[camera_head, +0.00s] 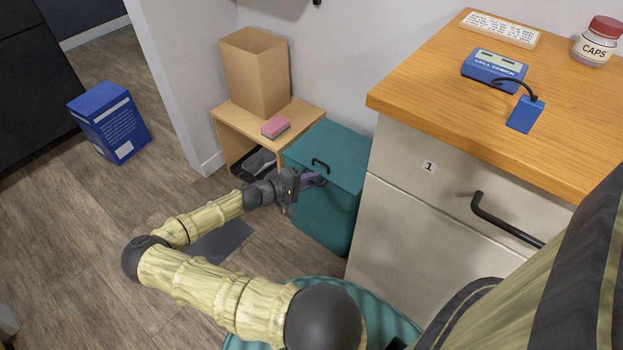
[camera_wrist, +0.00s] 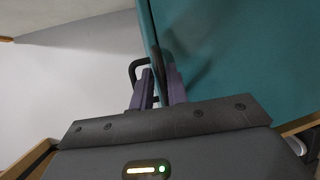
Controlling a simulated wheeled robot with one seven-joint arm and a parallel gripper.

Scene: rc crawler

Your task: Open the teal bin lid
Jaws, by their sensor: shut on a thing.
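The teal bin (camera_head: 322,217) stands on the floor between a wooden shelf and the drawer cabinet. Its teal lid (camera_head: 340,148) looks level, or nearly so, with a black loop handle (camera_head: 320,163) on top. My gripper (camera_head: 314,179) is at the lid's front edge, close to the handle. In the wrist view my gripper (camera_wrist: 160,88) has its two purple fingers on either side of the lid's thin edge (camera_wrist: 150,35), shut on it. The handle (camera_wrist: 135,69) lies just beside the left finger. The exact contact is partly hidden.
The wooden shelf (camera_head: 228,135) beside the bin holds an open cardboard box (camera_head: 255,75) and a pink sponge (camera_head: 275,127). The cabinet (camera_head: 400,220) stands close on the bin's right. A blue box (camera_head: 108,122) sits on the floor at left. Floor in front is largely clear.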

